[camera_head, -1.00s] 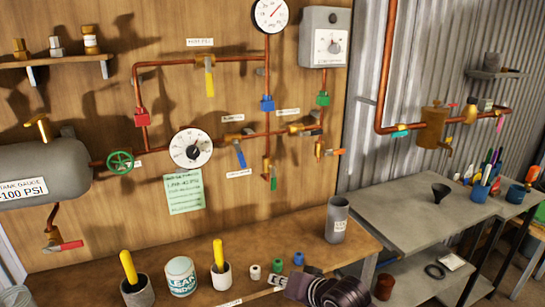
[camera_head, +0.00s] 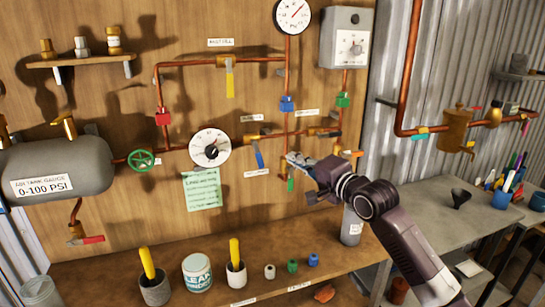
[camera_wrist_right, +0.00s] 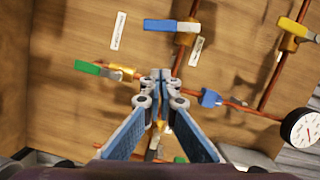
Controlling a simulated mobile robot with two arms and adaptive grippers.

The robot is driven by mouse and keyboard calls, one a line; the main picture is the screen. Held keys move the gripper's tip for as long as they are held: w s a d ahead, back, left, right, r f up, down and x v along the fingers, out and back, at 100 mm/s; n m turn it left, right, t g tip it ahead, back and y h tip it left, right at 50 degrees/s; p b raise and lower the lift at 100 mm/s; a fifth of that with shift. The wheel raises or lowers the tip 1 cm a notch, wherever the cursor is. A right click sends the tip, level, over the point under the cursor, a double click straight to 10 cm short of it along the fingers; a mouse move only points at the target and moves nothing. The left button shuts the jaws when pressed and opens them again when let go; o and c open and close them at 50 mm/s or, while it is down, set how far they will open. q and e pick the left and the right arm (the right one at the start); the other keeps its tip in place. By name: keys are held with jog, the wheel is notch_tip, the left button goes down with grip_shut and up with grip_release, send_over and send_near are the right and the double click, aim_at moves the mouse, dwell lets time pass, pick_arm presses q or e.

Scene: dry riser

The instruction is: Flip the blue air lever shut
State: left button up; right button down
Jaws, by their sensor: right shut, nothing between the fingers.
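The blue air lever (camera_head: 259,158) hangs down, slightly tilted, from a brass valve on the horizontal copper pipe, right of the white round gauge. In the right wrist view the blue lever (camera_wrist_right: 160,25) lies at the top, clear of the fingers. My right gripper (camera_head: 295,160) is in front of the board, right of the blue lever and beside the green lever (camera_head: 291,183). In the right wrist view my right gripper (camera_wrist_right: 160,76) has its fingertips together, with nothing between them. It appears apart from the blue lever. My left gripper is not in view.
A yellow lever (camera_head: 230,82) hangs above. A blue fitting (camera_head: 287,103) sits on the vertical pipe. A white gauge (camera_head: 210,148) and green wheel (camera_head: 141,160) are to the left. A grey canister (camera_head: 351,226) stands behind my right arm. Cups and small caps line the bench (camera_head: 215,262).

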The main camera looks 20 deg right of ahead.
aim_at(257, 154)
jog(key=w+a+f+p, duration=0.1)
jog(key=w+a+p, duration=0.1)
jog(key=w+a, duration=0.2)
jog(key=shift+w+a+f, duration=0.2)
jog(key=shift+w+a, duration=0.05)
jog(key=shift+a, duration=0.35)
jog(key=shift+p, duration=0.3)
jog(key=shift+a+f+m+t+p, duration=0.15)
jog(key=shift+a+f+m+p, duration=0.15)
jog(key=shift+m, duration=0.45)
jog(key=shift+a+f+m+t+p, duration=0.15)
jog(key=shift+a+m, duration=0.2)
jog(key=shift+m, duration=0.4)
jog(key=shift+d, duration=0.1)
